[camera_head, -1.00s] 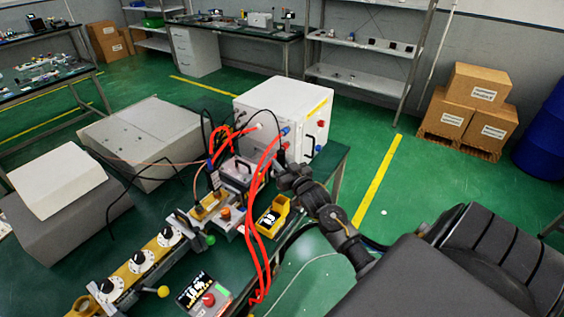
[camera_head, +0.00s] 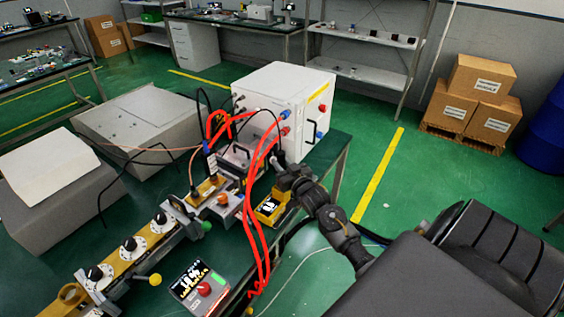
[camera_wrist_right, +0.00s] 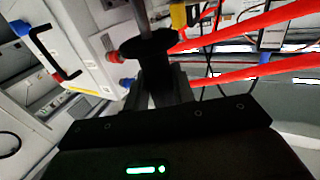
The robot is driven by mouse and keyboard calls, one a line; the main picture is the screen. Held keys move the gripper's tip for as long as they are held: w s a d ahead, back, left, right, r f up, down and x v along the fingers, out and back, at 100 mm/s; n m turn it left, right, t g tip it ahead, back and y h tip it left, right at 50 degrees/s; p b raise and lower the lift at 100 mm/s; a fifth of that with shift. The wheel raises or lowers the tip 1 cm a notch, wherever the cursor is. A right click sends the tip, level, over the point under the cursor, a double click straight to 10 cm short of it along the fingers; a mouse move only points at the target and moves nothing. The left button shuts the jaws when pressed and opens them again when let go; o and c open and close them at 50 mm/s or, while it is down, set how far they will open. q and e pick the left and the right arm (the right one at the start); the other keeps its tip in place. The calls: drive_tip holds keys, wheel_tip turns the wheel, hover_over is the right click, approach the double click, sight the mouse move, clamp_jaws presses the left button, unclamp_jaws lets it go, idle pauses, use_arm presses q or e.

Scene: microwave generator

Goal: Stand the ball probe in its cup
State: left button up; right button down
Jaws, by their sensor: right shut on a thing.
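My right gripper (camera_head: 285,174) is at the bench's right edge, in front of the white cabinet (camera_head: 285,108) and just beyond the yellow meter (camera_head: 269,209). In the right wrist view, its jaws (camera_wrist_right: 168,92) are shut on a dark handle with a round black collar, which I take to be the ball probe (camera_wrist_right: 152,50). A grey shaft runs up from the collar out of the picture, so the ball end is hidden. I cannot make out the probe's cup for certain in either view. My left gripper is not in view.
Thick red cables (camera_head: 249,212) hang close left of my right gripper. A yellow rail with several dials (camera_head: 130,244) and a red-button box (camera_head: 196,286) lie at the bench's front left. Grey housings (camera_head: 145,125) stand farther left. Open floor lies right of the bench.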

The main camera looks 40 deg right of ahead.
drive_tip(key=shift+f+b, duration=1.85)
drive_tip(key=shift+f, duration=1.05)
drive_tip(key=c, duration=1.1)
unclamp_jaws()
drive_tip(key=s, duration=0.3)
drive_tip(key=s+a+b, duration=0.1)
drive_tip(key=s, duration=0.3)
drive_tip(key=s+b, duration=0.1)
drive_tip(key=s, duration=0.2)
drive_tip(key=shift+s+a, duration=0.35)
